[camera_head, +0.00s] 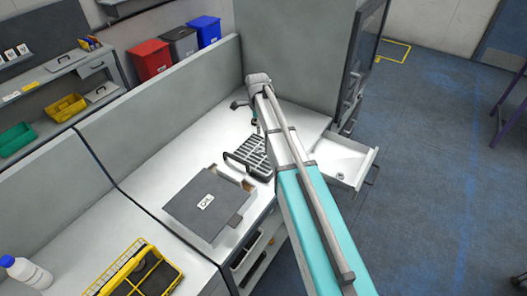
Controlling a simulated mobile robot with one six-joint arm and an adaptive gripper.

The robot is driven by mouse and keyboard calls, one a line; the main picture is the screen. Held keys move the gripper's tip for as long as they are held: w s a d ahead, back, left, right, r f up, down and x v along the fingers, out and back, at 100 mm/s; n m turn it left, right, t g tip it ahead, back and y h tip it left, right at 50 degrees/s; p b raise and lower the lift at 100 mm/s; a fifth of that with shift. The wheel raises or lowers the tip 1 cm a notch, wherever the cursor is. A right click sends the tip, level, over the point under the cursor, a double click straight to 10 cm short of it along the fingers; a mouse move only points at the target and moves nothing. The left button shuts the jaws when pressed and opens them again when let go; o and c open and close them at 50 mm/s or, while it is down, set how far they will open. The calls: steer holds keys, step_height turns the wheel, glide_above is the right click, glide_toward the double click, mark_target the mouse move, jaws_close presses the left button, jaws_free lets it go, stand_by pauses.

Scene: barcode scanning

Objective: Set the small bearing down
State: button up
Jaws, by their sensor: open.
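My arm reaches across the white worktop, and its far joint covers part of the area below it. My gripper (254,123) shows only as a small dark part beside the arm, low over the worktop near the black slotted rack. It is open. A small grey round item (340,176) lies in the open drawer right of my arm. It may be the small bearing, but it is too small to tell. No bearing can be made out at my gripper.
The black slotted rack (252,155) stands on the worktop (165,160). A grey box (208,203) with a label sits nearer. The open white drawer (350,160) juts out at right. A yellow crate (137,268) and white bottle (25,271) are at lower left.

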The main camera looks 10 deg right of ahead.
steer(key=b, duration=0.7)
glide_above(260, 149)
steer(key=shift+f, duration=3.7)
steer(key=shift+f, duration=0.1)
steer(key=shift+f+b, duration=2.5)
steer(key=shift+b, duration=0.05)
jaws_close()
steer(key=shift+r, duration=0.15)
